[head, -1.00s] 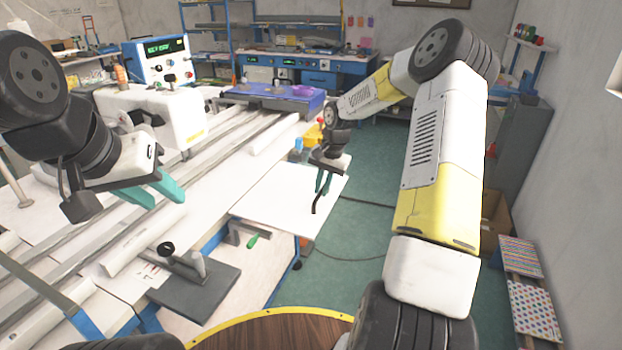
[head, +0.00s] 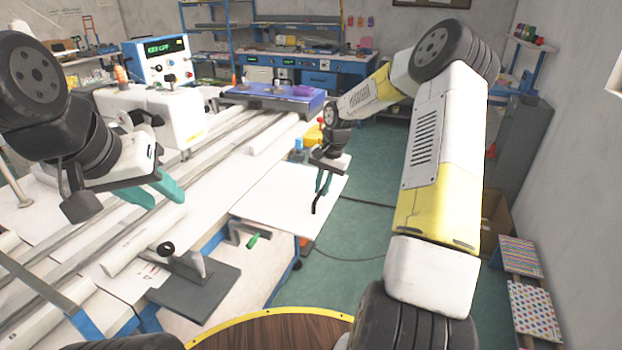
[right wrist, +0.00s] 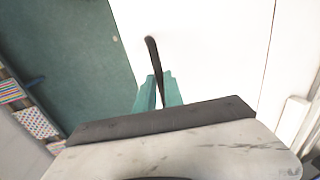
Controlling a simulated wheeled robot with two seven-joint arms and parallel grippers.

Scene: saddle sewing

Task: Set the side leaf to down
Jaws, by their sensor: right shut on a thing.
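The side leaf (head: 285,205) is a white panel standing out from the right side of the long sewing table, about level with its top. It also fills much of the right wrist view (right wrist: 215,50). My right gripper (head: 323,184) is over the leaf's outer edge, shut on a thin black bar (head: 316,203). In the right wrist view the bar (right wrist: 153,55) rises from between my teal fingers (right wrist: 158,92); how it joins the leaf is unclear. My left gripper (head: 165,190) is open and empty above the table's left part.
A green-handled lever (head: 252,241) sits under the table edge beside the leaf. A white sewing machine (head: 150,115) and a control box (head: 158,60) stand on the table. Green floor (head: 375,225) is free right of the leaf. A cardboard box (head: 495,215) stands further right.

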